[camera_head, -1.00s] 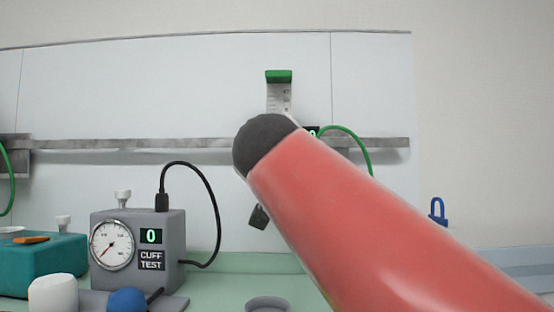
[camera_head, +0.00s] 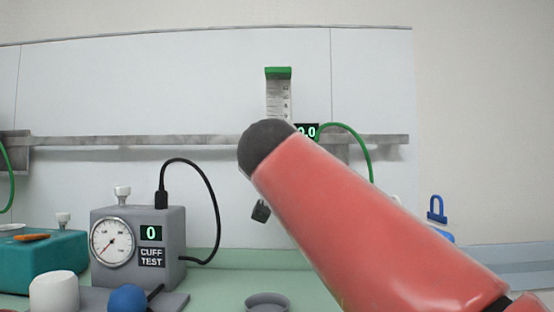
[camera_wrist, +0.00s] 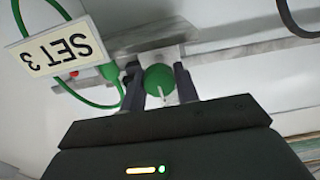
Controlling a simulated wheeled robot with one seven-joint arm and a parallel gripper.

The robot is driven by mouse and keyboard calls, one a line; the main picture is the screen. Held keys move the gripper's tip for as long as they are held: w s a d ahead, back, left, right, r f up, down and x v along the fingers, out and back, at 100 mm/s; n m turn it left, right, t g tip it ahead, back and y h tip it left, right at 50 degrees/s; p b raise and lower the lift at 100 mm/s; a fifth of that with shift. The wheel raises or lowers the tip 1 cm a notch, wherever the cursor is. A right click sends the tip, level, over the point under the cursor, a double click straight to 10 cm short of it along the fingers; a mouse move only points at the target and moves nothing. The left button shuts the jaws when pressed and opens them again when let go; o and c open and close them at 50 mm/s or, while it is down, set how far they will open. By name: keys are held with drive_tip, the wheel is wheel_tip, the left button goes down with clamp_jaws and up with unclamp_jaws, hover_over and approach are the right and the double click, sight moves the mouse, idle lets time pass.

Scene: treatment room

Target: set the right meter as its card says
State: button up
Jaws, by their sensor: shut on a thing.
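The right meter (camera_head: 278,95) has a green cap over a clear scaled tube and hangs at the wall rail. Its small display (camera_head: 307,132) shows green digits that look like 0.0, partly covered by my arm. In the wrist view a pale card (camera_wrist: 56,48) reads SET 3, turned nearly upside down. My gripper (camera_wrist: 159,72) is shut on a round green knob (camera_wrist: 159,82), with a dark finger on each side and a pale mark on the knob's face. In the head view my red arm hides the knob and most of the gripper.
A grey cuff tester (camera_head: 170,225) with a dial and a 0 display stands on the counter at left. A teal box (camera_head: 45,262), a white cylinder (camera_head: 53,292) and a blue ball (camera_head: 127,298) are near it. A green hose (camera_head: 358,145) loops beside the meter.

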drive_tip(key=n+p, duration=0.2)
drive_tip(key=n, duration=0.4)
drive_tip(key=shift+a, duration=0.1)
drive_tip(key=n+p, duration=0.1)
drive_tip(key=n, duration=0.3)
drive_tip(key=shift+n, duration=0.3)
drive_tip(key=shift+f+n, duration=0.15)
drive_tip(key=shift+n, duration=0.85)
drive_tip(key=shift+w+f, duration=0.15)
drive_tip(key=shift+f, duration=0.05)
idle(0.3)
